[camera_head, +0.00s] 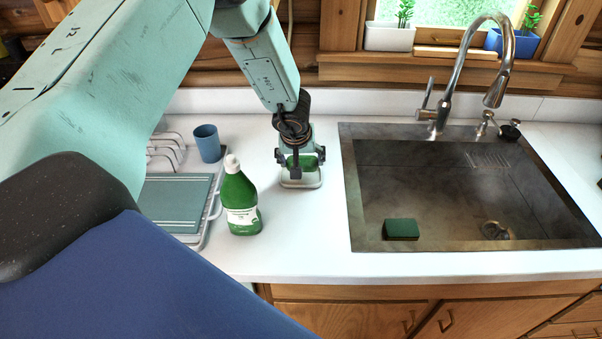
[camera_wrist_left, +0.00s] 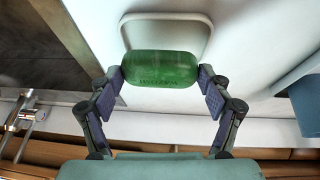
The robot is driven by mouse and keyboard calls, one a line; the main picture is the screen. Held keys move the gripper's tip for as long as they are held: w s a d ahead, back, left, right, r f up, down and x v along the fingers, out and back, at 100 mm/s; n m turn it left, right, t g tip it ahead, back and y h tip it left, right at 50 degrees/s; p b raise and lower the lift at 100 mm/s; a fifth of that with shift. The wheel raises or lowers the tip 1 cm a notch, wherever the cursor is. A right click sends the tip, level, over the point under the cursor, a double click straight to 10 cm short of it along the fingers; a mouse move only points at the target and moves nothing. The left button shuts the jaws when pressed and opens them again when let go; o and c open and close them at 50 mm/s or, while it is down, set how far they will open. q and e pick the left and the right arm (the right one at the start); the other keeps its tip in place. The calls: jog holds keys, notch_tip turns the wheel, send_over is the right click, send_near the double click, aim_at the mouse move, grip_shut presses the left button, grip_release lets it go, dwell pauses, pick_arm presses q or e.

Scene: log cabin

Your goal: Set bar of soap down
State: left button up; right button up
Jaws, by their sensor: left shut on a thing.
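The green bar of soap (camera_wrist_left: 160,67) is held between the two fingers of my left gripper (camera_wrist_left: 160,80) in the left wrist view. In the head view, my left gripper (camera_head: 301,160) points down over the counter, with a bit of the green soap (camera_head: 304,162) between its fingers. A pale soap dish (camera_head: 300,183) lies on the counter just below; its rim also shows beyond the soap in the wrist view (camera_wrist_left: 166,17). I cannot tell whether the soap touches the dish. My right gripper is not in view.
A green bottle (camera_head: 240,204) stands left of the dish, near a blue cup (camera_head: 207,143) and a drying rack with a teal board (camera_head: 178,203). The sink (camera_head: 450,190) lies to the right with a dark green sponge (camera_head: 401,229) inside. The white counter (camera_head: 300,240) in front is clear.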

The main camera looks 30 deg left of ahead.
pick_arm(q)
jog(key=shift+s+f, duration=0.15)
jog(key=shift+f, duration=0.3)
jog(key=shift+s+a+f+b, duration=0.15)
jog(key=shift+s+f+b, duration=0.05)
jog(key=shift+f+b, duration=0.85)
jog(key=shift+a+f, duration=0.1)
jog(key=shift+f, duration=0.1)
jog(key=shift+w, duration=0.25)
jog(key=o, duration=1.4)
jog(key=shift+c, duration=0.2)
jog(key=o, duration=0.3)
jog(key=shift+s+d+r, duration=0.1)
jog(key=shift+d, duration=0.1)
jog(key=shift+o, duration=0.2)
jog(key=shift+s+a, duration=0.1)
jog(key=shift+a, duration=0.05)
